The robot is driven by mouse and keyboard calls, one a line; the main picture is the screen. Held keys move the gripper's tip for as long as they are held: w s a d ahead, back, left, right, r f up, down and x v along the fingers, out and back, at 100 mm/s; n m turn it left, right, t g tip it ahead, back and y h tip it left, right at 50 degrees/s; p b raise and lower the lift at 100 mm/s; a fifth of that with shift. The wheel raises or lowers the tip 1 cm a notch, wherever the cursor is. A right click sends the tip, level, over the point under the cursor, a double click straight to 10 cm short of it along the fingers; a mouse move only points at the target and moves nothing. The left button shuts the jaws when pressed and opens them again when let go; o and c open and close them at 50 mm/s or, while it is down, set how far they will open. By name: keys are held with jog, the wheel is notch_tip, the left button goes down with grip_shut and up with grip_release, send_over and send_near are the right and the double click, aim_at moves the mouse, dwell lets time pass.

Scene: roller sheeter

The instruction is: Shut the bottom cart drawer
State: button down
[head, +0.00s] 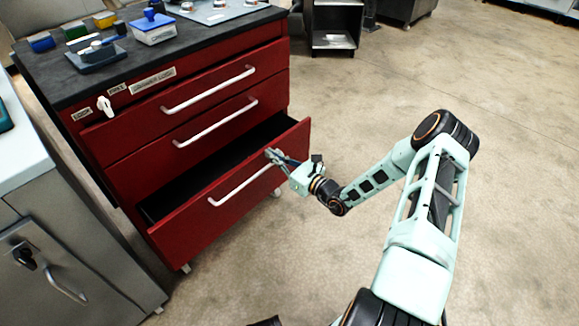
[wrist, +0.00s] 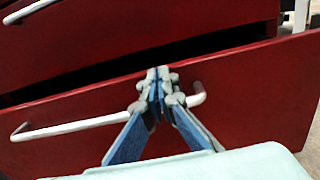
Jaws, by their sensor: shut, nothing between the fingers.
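The red cart (head: 98,143) stands at the left in the head view, with three drawers. Its bottom drawer (head: 185,232) is pulled out, and its dark inside shows behind the front panel. The drawer front also fills much of the wrist view (wrist: 262,105). Its pale bar handle (head: 235,188) runs along the front, and it shows in the wrist view too (wrist: 75,127). My gripper (head: 272,155) is shut and empty, its tips at the drawer front near the handle's right end. I cannot tell whether the tips touch the panel.
The middle drawer (head: 150,155) and top drawer (head: 205,95) look shut. Stamps and small boxes sit on the black cart top (head: 50,92). A grey cabinet (head: 75,250) stands close on the left. The floor to the right (head: 520,150) is clear.

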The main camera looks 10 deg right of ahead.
aim_at(263, 148)
jog(key=x, duration=0.6)
jog(key=shift+w+a, duration=0.15)
jog(key=shift+w, duration=0.05)
jog(key=shift+s, duration=0.1)
